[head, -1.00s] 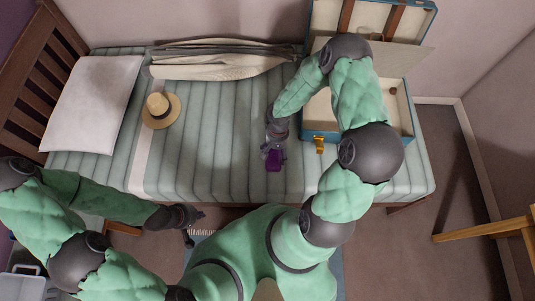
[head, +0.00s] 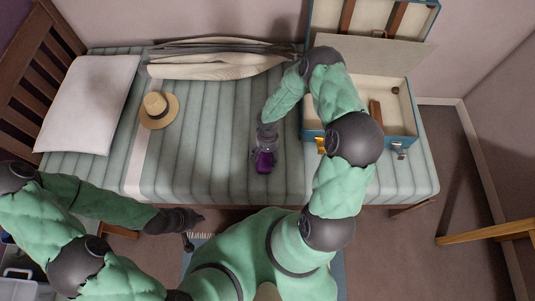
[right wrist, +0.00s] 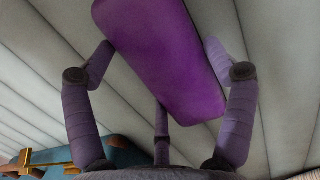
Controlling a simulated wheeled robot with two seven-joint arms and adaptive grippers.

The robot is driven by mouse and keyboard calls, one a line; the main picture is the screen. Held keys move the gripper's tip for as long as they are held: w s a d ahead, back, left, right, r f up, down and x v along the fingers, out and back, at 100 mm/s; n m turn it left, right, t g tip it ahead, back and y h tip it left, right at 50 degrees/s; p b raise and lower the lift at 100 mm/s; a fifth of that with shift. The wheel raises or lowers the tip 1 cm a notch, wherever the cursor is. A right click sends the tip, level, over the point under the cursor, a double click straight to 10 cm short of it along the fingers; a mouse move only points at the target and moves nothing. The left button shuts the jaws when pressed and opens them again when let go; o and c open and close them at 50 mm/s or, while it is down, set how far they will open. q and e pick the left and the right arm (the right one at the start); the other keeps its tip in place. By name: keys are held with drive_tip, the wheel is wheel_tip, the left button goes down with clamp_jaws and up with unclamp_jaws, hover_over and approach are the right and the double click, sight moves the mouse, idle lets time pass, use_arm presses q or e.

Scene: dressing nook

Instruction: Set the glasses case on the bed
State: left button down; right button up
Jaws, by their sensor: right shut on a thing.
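The glasses case (head: 264,162) is a purple, rounded oblong block. It is over the front middle of the striped pale green bed (head: 205,150). My right gripper (head: 264,151) is shut on it; the right wrist view shows the case (right wrist: 160,55) between the gripper's fingers (right wrist: 160,75), with the bed's striped cover (right wrist: 270,60) behind it. I cannot tell whether the case touches the cover. My left gripper (head: 196,230) is low, in front of the bed's near edge. Its fingers are too small and dark to read.
An open blue suitcase (head: 360,140) lies on the bed's right end, with a brown item inside. A straw hat (head: 158,108), a white pillow (head: 92,105) and folded cream cloth (head: 215,65) lie on the bed. The cover between hat and suitcase is mostly clear.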

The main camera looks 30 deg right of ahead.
drive_tip(key=shift+f, duration=0.25)
drive_tip(key=o, duration=1.1)
drive_tip(key=shift+c, duration=0.2)
drive_tip(key=shift+r, duration=0.1)
